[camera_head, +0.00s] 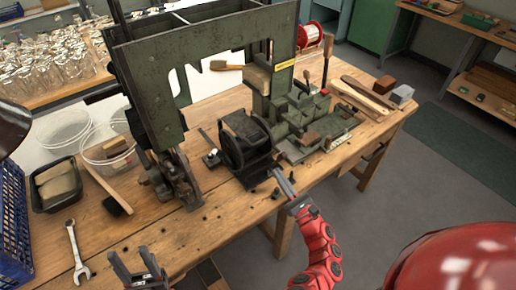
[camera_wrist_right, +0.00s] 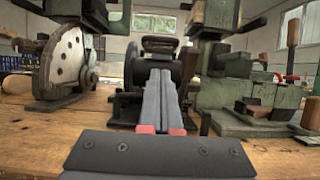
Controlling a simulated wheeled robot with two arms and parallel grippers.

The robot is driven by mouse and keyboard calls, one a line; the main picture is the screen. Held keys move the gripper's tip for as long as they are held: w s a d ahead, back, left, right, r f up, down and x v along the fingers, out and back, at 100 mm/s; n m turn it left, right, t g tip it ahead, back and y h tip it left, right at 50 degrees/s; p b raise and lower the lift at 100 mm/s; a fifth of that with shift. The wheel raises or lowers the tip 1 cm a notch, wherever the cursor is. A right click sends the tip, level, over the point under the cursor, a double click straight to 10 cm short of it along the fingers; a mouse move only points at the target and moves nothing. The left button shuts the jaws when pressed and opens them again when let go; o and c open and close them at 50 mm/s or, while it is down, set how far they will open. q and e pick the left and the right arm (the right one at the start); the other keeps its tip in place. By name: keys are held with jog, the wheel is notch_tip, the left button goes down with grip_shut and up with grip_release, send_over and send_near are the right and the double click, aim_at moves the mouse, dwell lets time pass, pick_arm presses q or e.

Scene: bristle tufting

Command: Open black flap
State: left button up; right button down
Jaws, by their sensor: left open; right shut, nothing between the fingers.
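A black machine unit (camera_head: 238,143) with a round side housing stands on the wooden bench, between the tall green frame and the green fixture. I cannot clearly tell its flap from the rest of it. The unit also shows in the right wrist view (camera_wrist_right: 126,76), behind my fingers. My right gripper (camera_head: 281,178) is shut and empty, its fingers pointing at the front of the unit; in the right wrist view the closed fingers (camera_wrist_right: 161,85) hide its middle. I cannot tell whether they touch it. My left gripper (camera_head: 140,272) is open and empty over the front left of the bench.
The tall green frame (camera_head: 150,65) stands left of the unit and the green fixture (camera_head: 300,125) to its right. A wrench (camera_head: 75,250), a black tray (camera_head: 40,198) and clear tubs (camera_head: 95,150) lie left. The bench front between is mostly clear.

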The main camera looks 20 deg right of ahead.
jog(key=shift+w+a+r, duration=0.1)
jog(key=shift+w+r, duration=0.15)
jog(key=shift+r, duration=0.15)
jog(key=p+x, duration=0.1)
jog(key=x, duration=0.7)
jog(key=shift+w+p, duration=0.3)
jog(key=shift+p, duration=0.05)
jog(key=shift+a+r, duration=0.1)
